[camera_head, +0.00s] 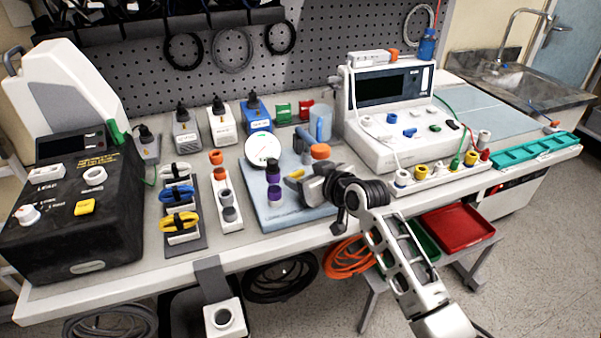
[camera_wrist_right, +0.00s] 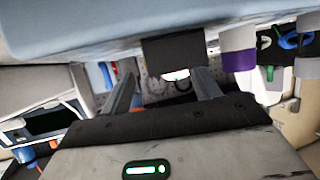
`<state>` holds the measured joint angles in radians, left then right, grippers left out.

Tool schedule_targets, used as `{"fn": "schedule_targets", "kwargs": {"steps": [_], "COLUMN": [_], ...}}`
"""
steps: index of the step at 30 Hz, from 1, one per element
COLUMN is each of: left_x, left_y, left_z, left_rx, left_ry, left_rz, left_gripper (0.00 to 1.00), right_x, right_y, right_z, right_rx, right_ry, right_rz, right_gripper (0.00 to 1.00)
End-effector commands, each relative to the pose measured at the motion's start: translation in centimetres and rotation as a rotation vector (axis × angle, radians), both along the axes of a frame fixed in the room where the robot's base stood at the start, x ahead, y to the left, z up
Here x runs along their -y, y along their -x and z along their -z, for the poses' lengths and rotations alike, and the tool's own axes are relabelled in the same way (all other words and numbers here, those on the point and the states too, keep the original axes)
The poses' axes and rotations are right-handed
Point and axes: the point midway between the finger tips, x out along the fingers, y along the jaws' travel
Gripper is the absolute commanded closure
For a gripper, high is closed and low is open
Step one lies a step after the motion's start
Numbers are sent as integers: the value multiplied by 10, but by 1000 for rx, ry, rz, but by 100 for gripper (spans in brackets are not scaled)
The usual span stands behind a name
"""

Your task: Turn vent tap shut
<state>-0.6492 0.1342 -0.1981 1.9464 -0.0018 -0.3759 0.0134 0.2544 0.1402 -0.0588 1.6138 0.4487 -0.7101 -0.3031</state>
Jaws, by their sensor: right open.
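A light-blue board (camera_head: 268,217) lies on the bench and carries a round white gauge (camera_head: 263,149), purple fittings (camera_head: 274,193) and an upright with an orange cap (camera_head: 320,152). I cannot tell for certain which part is the vent tap. My right gripper (camera_head: 300,186) is over the right part of this board, right of the purple fittings, and hides what is behind it. In the right wrist view its two fingers (camera_wrist_right: 160,92) are apart, with a dark block (camera_wrist_right: 172,52) beyond the tips and a purple band (camera_wrist_right: 238,60) to the right. My left gripper is out of view.
A white console with a screen (camera_head: 392,112) stands right of the board, close to my right arm. Left of the board are a rack of fittings (camera_head: 226,197) and a tray of coloured cable coils (camera_head: 180,221). A black box (camera_head: 75,215) fills the bench's left end.

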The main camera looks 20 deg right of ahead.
Motion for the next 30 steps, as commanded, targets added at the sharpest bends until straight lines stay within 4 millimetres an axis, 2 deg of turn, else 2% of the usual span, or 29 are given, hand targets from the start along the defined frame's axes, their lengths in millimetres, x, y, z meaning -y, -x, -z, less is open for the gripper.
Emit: {"fn": "schedule_targets", "kwargs": {"steps": [6, 17, 18, 22, 23, 30], "left_x": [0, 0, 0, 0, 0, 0], "left_y": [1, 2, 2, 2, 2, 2], "left_z": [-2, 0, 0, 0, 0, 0], "left_rx": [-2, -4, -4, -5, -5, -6], "left_ry": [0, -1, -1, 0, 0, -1], "left_rz": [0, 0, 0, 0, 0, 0], "left_gripper": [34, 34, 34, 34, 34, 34], "right_x": [-5, -7, -7, -6, -6, -9], "right_y": [-19, -23, -23, -23, -23, -23], "right_z": [8, 10, 10, 10, 10, 10], "right_rx": [0, 1, 1, 1, 0, -1], "right_ry": [-1, 0, 0, 0, 0, -2], "right_rz": [-1, 0, 0, 0, 0, 36], "right_gripper": [38, 38, 44, 80, 83, 83]}}
